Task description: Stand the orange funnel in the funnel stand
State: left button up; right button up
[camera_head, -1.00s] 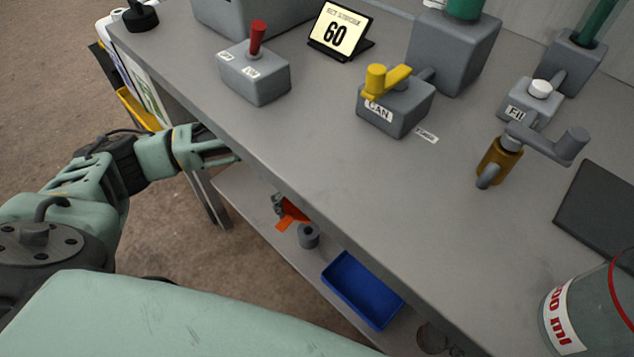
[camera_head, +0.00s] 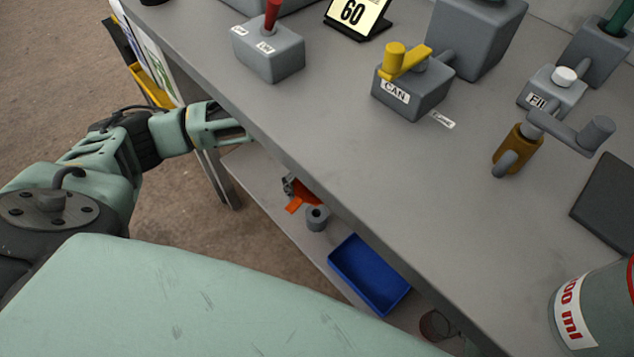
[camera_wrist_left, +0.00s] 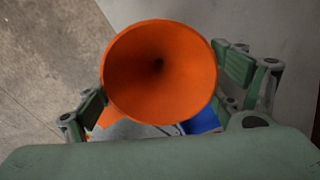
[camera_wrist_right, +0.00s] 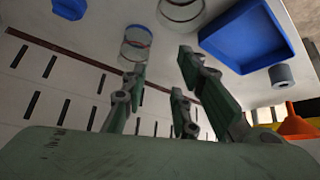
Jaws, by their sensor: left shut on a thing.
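The orange funnel (camera_wrist_left: 160,72) is between the fingers of my left gripper (camera_wrist_left: 162,88), its wide mouth facing the left wrist camera. My left gripper is shut on it. In the head view, the funnel (camera_head: 296,205) shows partly under the tabletop's front edge, and the tabletop hides most of the gripper. A small grey cylinder with a hole in its top (camera_head: 317,218), apparently the funnel stand, is on the lower shelf close beside the funnel. The right wrist view shows the stand (camera_wrist_right: 281,75) and funnel (camera_wrist_right: 296,122) apart. My right gripper (camera_wrist_right: 163,72) is open and empty.
A blue tray (camera_head: 337,263) lies beside the stand on the lower shelf (camera_head: 265,205). A glass jar (camera_wrist_right: 137,42) and another glass vessel (camera_wrist_right: 182,10) stand beyond the tray. The tabletop (camera_head: 330,130) overhangs this area and carries the CAN valve block (camera_head: 413,95).

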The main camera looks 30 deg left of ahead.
pick_arm(q)
jog(key=shift+f+b, duration=0.35)
jog(key=shift+f, duration=0.3)
jog(key=shift+f+b, duration=0.55)
jog(key=shift+f, duration=0.25)
jog(key=shift+f+b, duration=0.3)
jog(key=shift+f, duration=0.15)
pick_arm(e)
jog(key=w+a+r+t+y, duration=0.2)
jog(key=w+r+t, duration=0.4)
jog(key=w+r, duration=0.3)
jog(key=shift+w+a+t, duration=0.3)
jog(key=shift+a, duration=0.6)
jog(key=shift+s+f, duration=0.15)
jog(key=shift+f, duration=0.1)
jog(key=shift+s+d+f, duration=0.1)
jog(key=shift+f, duration=0.1)
jog(key=shift+s+f, duration=0.15)
jog(key=shift+s+d+f+g, duration=0.15)
jog(key=shift+f+g, duration=0.1)
jog(key=shift+g, duration=0.25)
